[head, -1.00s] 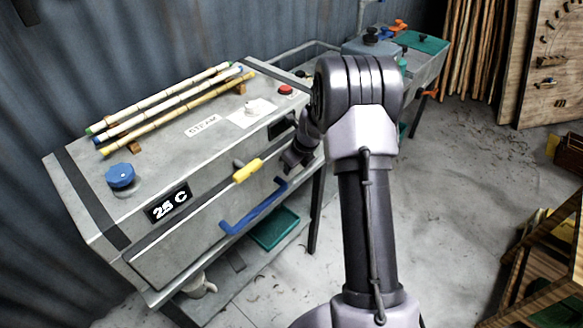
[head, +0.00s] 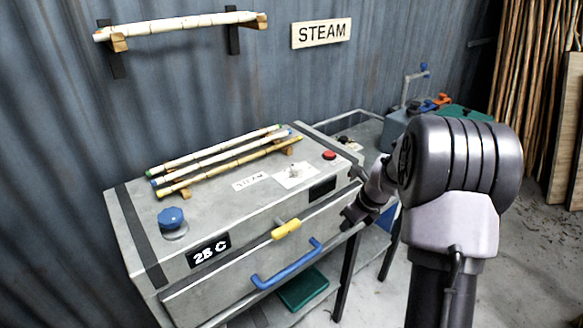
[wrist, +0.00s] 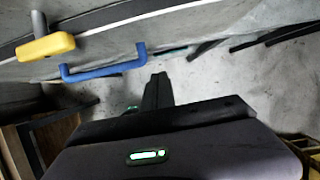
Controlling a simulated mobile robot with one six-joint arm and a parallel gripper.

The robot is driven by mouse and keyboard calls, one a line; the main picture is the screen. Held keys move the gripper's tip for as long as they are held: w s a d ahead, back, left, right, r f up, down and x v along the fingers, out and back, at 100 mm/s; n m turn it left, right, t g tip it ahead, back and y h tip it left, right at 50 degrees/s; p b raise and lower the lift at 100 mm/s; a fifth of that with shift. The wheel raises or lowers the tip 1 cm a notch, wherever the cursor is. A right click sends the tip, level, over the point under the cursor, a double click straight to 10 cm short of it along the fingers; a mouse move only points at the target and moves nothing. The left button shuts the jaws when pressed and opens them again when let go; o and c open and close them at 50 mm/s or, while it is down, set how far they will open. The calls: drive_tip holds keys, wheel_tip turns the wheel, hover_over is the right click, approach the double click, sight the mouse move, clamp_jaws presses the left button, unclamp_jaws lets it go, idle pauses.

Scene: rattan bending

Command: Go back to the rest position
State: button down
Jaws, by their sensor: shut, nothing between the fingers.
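My gripper (head: 350,216) is in front of the right end of the grey steam box (head: 150,290) in the head view, partly hidden by my own arm. In the wrist view my gripper (wrist: 157,86) has its dark fingers together with nothing between them. They point towards the box front, near the blue handle (wrist: 105,71) and the yellow-gripped lever (wrist: 47,47). The gripper looks apart from both. In the head view the blue handle (head: 287,267) and the yellow grip (head: 286,229) are left of the gripper.
Several bamboo poles (head: 222,163) lie on the box lid, beside a blue knob (head: 171,217) and a red button (head: 329,155). A display reads 25 C (head: 209,251). A wall rack (head: 119,43) holds a pale pole. Floor to the right (head: 530,250) looks clear.

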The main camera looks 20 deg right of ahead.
drive_tip(key=s+a+r+n+t+b, duration=0.1)
drive_tip(key=s+a+r+n+b, duration=0.3)
drive_tip(key=s+a+n, duration=0.35)
drive_tip(key=s+a+r+n+b, duration=0.45)
drive_tip(key=a+n, duration=0.35)
drive_tip(key=a, duration=0.2)
drive_tip(key=s+a+f+n+b, duration=0.1)
drive_tip(key=s+a+n+b, duration=0.1)
drive_tip(key=s+n, duration=0.4)
drive_tip(key=s+a+f+n+b, duration=0.1)
drive_tip(key=s+a+n+b, duration=0.1)
drive_tip(key=s+a+n, duration=0.2)
drive_tip(key=s+n, duration=0.2)
drive_tip(key=s, duration=0.2)
drive_tip(key=shift+s+a+f+t, duration=0.3)
drive_tip(key=shift+s+f, duration=0.1)
